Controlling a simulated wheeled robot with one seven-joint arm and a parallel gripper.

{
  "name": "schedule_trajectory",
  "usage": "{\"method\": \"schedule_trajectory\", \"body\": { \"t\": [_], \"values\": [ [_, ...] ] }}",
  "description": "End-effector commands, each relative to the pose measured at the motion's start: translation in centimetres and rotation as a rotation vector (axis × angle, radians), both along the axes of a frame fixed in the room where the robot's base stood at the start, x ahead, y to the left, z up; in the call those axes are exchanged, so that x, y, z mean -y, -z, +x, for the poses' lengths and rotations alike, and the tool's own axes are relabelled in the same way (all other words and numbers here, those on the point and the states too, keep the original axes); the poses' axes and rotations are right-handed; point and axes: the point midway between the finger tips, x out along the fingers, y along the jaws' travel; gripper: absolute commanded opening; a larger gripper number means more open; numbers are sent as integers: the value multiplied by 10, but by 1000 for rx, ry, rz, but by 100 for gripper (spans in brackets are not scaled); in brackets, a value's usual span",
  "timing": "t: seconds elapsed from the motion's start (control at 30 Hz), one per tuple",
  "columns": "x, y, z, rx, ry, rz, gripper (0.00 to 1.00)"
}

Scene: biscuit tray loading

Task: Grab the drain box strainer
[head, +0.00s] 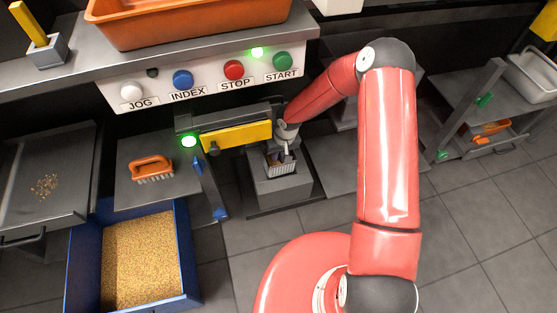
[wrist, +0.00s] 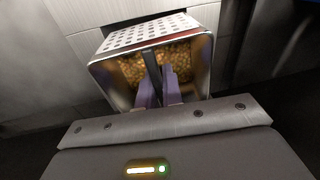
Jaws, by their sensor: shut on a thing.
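The drain box strainer (wrist: 150,34) is a metal basket with a perforated side and brown crumbs inside. It fills the top middle of the wrist view, tilted in the picture. My gripper (wrist: 158,88) has its purple fingers shut on the dark upright bar in the middle of the strainer. In the head view the strainer (head: 281,168) shows small at the top of the grey drain box (head: 283,190), below my gripper (head: 283,151). I cannot tell whether it sits in the box or is raised a little. My wrist partly hides it.
A yellow bar (head: 236,137) and the control panel (head: 205,80) are close behind and left of my wrist. A blue bin (head: 190,255) of crumbs and an orange brush (head: 151,168) are at left. The tiled floor at right is clear.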

Motion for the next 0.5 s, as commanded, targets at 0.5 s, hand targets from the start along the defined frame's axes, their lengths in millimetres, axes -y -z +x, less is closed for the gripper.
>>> {"method": "schedule_trajectory", "body": {
  "t": [0.5],
  "values": [
    [1, -73, 1, 1, 2, -1, 0]
  ]
}}
